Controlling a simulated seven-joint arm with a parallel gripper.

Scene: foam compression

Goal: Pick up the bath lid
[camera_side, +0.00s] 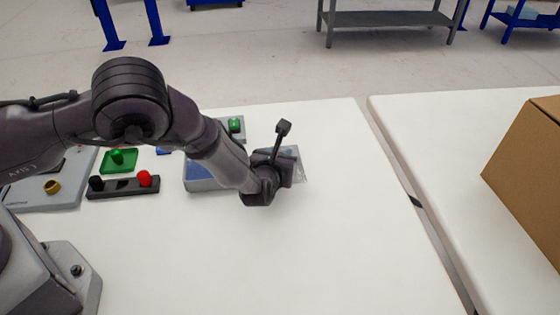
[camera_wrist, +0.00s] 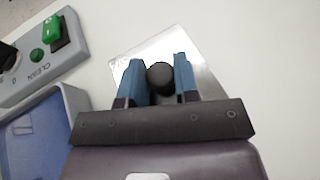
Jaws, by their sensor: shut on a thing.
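The bath lid (camera_wrist: 205,72) is a thin, shiny plate with a round dark knob (camera_wrist: 160,76). My gripper (camera_wrist: 160,72) has its two blue fingers shut on the knob, one on each side. In the side view the lid's clear edge (camera_side: 303,174) shows just right of my gripper (camera_side: 275,186); the rest is hidden by my wrist. The bath (camera_side: 200,184) is a grey box with a blue inside, left of my gripper. It also shows at the left of the wrist view (camera_wrist: 77,100). I cannot tell whether the lid touches the table.
A grey panel marked CLEAN (camera_wrist: 50,72) with a green switch stands by the bath. A dark block with red and black knobs (camera_side: 122,188) and a green block (camera_side: 119,160) lie at left. The white table (camera_side: 330,250) is clear at front and right. A cardboard box (camera_side: 530,170) stands far right.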

